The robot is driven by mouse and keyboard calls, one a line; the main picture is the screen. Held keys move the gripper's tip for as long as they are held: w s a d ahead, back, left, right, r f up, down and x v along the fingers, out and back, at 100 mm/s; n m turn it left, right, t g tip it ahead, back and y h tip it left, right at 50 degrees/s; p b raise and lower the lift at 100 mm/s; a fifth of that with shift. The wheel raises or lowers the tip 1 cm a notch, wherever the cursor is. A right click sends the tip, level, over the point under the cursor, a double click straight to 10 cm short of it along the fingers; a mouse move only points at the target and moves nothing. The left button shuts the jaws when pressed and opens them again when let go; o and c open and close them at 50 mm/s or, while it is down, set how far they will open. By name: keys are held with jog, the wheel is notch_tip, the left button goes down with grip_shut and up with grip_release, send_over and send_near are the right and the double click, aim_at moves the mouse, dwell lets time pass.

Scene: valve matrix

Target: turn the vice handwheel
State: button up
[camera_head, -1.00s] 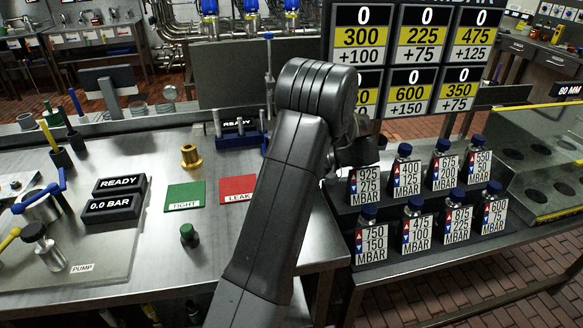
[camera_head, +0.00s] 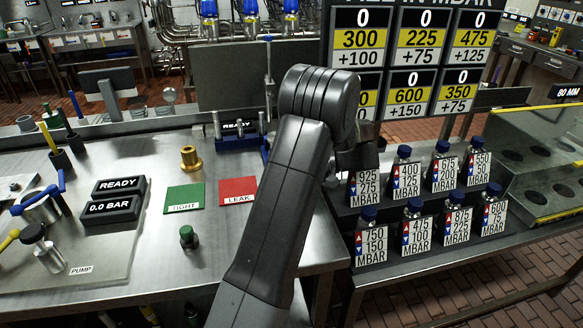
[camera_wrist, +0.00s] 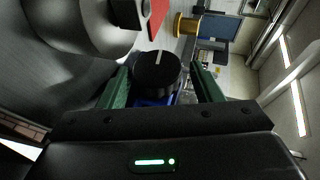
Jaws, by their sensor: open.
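A black round wheel with a white line on its face (camera_wrist: 157,72) sits in the wrist view above a blue body (camera_wrist: 152,101), and I take it to be the vice handwheel. My gripper (camera_wrist: 160,80) is open, with a green finger on each side of the wheel. I cannot tell whether either finger touches it. In the head view my own arm hides the wheel and the gripper's fingers.
A brass fitting (camera_head: 190,159), a green pad (camera_head: 185,198) and a red pad (camera_head: 238,190) lie on the steel bench. A green-capped piece (camera_head: 188,237) stands in front. Several labelled bottles (camera_head: 413,230) stand on the rack at right.

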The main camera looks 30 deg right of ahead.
jog(key=shift+f, duration=0.15)
jog(key=shift+a+r+n+g+h+p, duration=0.25)
jog(key=shift+r+n+g+h+p, duration=0.15)
jog(key=shift+g+h+p, duration=0.5)
jog(key=h, duration=0.1)
jog(key=h+p, duration=0.1)
jog(key=h, duration=0.1)
jog(key=shift+r+n, duration=0.25)
jog(key=shift+n, duration=0.15)
jog(key=h+p, duration=0.1)
jog(key=g+h+p, duration=0.1)
jog(key=h+p, duration=0.1)
jog(key=shift+w+a+r+n, duration=0.15)
jog(key=shift+a+r+n, duration=0.1)
jog(key=shift+n, duration=0.05)
jog(key=h+p, duration=0.1)
jog(key=p, duration=0.1)
jog(key=g+h+p, duration=0.1)
jog(key=shift+a+n+h+p, duration=0.25)
jog(key=shift+n+h+p, duration=0.05)
jog(key=shift+h+p, duration=0.1)
jog(key=shift+w+a+f+n+g+h, duration=0.1)
jog(key=shift+f+n+g+h, duration=0.05)
jog(key=shift+h, duration=0.4)
jog(key=shift+w+a+f+n+g+h, duration=0.1)
jog(key=shift+n+g+h, duration=0.05)
jog(key=shift+h, duration=0.4)
jog(key=shift+a+f+h+b, duration=0.1)
jog(key=shift+f+h+b, duration=0.05)
jog(key=shift+h+b, duration=0.7)
